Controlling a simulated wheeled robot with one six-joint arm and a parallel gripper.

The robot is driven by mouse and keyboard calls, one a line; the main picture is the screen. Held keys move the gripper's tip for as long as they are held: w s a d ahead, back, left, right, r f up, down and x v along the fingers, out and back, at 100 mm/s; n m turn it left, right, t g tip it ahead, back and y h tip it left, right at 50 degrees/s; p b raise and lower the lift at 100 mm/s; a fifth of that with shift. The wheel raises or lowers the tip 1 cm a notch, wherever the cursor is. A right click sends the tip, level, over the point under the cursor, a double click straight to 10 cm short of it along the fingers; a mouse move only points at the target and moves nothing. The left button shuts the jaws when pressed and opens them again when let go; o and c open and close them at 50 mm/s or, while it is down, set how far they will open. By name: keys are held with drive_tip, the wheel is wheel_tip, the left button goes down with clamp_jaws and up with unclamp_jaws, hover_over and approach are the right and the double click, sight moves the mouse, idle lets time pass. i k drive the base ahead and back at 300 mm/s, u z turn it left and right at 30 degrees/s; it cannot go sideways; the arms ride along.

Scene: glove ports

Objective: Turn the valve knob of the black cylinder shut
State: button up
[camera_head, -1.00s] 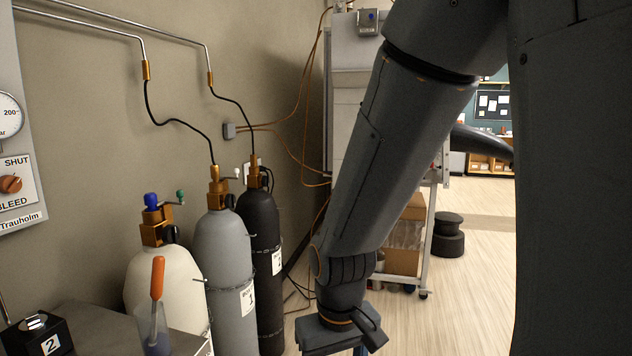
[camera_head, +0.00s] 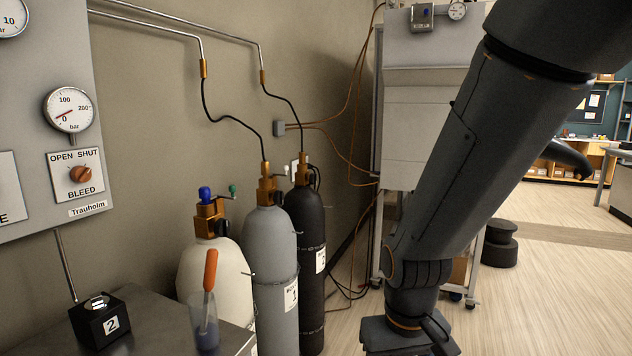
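The black cylinder (camera_head: 306,245) stands upright by the wall, right of the grey cylinder (camera_head: 270,262) and behind it. Its brass valve (camera_head: 303,172) sits on top with a black hose running up from it. Its valve knob is too small and partly hidden to make out clearly. My gripper (camera_head: 408,338) hangs low at the bottom right of the cylinders, apart from them. Its fingers are cut off or hidden, so I cannot see whether it is open.
A white cylinder (camera_head: 215,268) with a blue-topped brass valve stands front left. A metal bench (camera_head: 150,335) holds a black block (camera_head: 100,318) and a cup (camera_head: 204,325) with an orange-handled tool. A gauge panel (camera_head: 40,120) hangs left.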

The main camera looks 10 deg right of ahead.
sight(312, 179)
drive_tip(key=z, duration=0.05)
drive_tip(key=k, duration=0.65)
drive_tip(key=z, duration=0.65)
drive_tip(key=i, duration=0.75)
drive_tip(key=z, duration=0.8)
drive_tip(key=i, duration=0.85)
drive_tip(key=u, duration=0.75)
drive_tip(key=i, duration=0.95)
drive_tip(key=u, duration=0.95)
